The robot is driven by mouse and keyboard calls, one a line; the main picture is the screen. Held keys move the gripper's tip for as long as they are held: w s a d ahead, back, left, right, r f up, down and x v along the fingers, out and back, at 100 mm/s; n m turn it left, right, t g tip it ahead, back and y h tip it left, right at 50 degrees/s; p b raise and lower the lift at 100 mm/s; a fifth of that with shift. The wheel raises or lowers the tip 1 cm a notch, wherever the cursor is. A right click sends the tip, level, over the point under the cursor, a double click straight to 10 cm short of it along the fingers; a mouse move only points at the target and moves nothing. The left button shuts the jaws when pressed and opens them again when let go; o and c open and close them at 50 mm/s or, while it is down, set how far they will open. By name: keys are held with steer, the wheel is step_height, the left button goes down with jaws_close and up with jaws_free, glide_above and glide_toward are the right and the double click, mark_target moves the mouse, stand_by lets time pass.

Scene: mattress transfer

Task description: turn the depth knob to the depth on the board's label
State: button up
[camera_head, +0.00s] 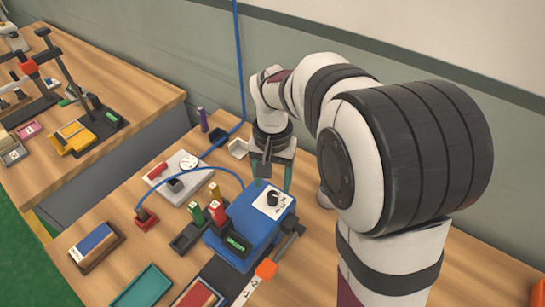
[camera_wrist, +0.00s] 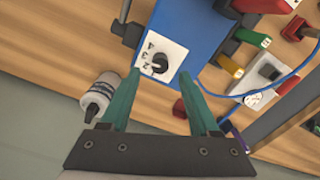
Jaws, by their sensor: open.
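The black depth knob (camera_head: 272,198) sits on a white plate on top of the blue machine (camera_head: 236,225). In the wrist view the knob (camera_wrist: 160,63) shows dark on its white plate (camera_wrist: 151,49), which carries small marks too small to read surely. My gripper (camera_head: 273,184) is open and empty, its two green fingers pointing down near the knob. In the wrist view the gripper's fingertips (camera_wrist: 159,74) lie to either side of the knob; I cannot tell how far above it they are. The board's label is not clearly legible; a white strip (camera_head: 243,294) with digits shows at the bottom edge.
A grey-white cylinder (camera_wrist: 99,96) lies near the fingers.

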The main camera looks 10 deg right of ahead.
mark_target(273, 195)
step_height(273, 195, up, 12)
steer(key=shift+f, duration=0.2)
steer(key=s+f+y, duration=0.1)
steer(key=s+f, duration=0.3)
steer(key=s, duration=0.8)
steer(key=s+f, duration=0.4)
steer(key=s, duration=0.7)
steer(key=shift+s+m+y, duration=0.4)
